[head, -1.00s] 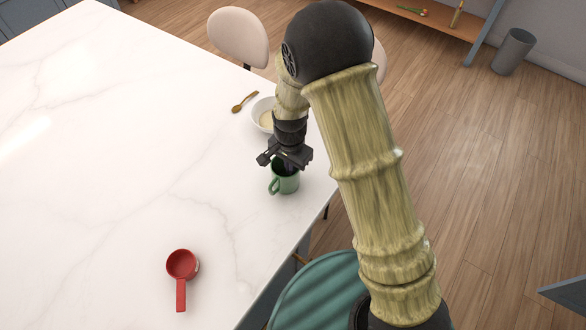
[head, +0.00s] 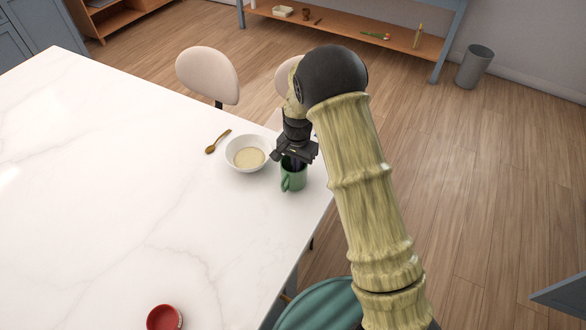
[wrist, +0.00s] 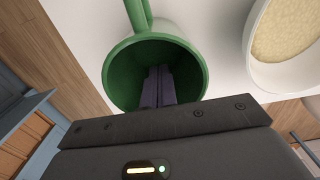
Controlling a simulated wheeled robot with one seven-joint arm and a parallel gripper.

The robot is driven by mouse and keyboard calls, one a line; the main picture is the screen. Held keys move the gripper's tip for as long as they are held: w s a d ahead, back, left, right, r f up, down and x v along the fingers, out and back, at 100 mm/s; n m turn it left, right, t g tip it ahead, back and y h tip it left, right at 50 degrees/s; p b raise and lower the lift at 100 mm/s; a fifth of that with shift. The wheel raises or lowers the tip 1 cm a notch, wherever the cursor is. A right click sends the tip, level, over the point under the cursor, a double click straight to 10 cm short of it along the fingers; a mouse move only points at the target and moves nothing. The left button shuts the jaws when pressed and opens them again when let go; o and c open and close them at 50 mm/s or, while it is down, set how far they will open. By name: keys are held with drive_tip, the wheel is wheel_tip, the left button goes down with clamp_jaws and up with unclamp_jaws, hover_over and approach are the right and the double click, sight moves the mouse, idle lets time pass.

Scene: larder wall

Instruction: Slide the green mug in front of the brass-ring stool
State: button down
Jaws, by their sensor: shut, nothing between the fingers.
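The green mug (head: 292,177) stands upright on the white table, close to its right edge. Its handle faces the near side in the head view. My gripper (head: 295,163) is over the mug with its fingers down inside it. In the wrist view the closed fingers (wrist: 158,86) reach into the mug's mouth (wrist: 196,60), with nothing between them.
A white bowl (head: 232,160) of pale food sits just left of the mug, with a wooden spoon (head: 218,141) beyond. A red cup (head: 164,318) is at the bottom edge. Cream chairs (head: 208,72) stand at the far side. The near tabletop between mug and red cup is clear.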

drive_tip(key=shift+s+r, duration=0.2)
drive_tip(key=shift+s, duration=0.1)
wheel_tip(320, 180, up, 10)
drive_tip(key=p, duration=0.7)
drive_tip(key=s+d+r+n+t, duration=0.1)
drive_tip(key=s+d+r, duration=0.2)
drive_tip(key=s+d, duration=0.2)
drive_tip(key=s+d+r+n+b, duration=0.1)
drive_tip(key=s+d+r, duration=0.3)
drive_tip(key=s, duration=0.5)
drive_tip(key=s+d+r+n+t, duration=0.1)
drive_tip(key=s+d+r+n, duration=0.2)
drive_tip(key=s+d, duration=0.4)
drive_tip(key=shift+r+t+b, duration=0.3)
drive_tip(key=shift+r, duration=0.3)
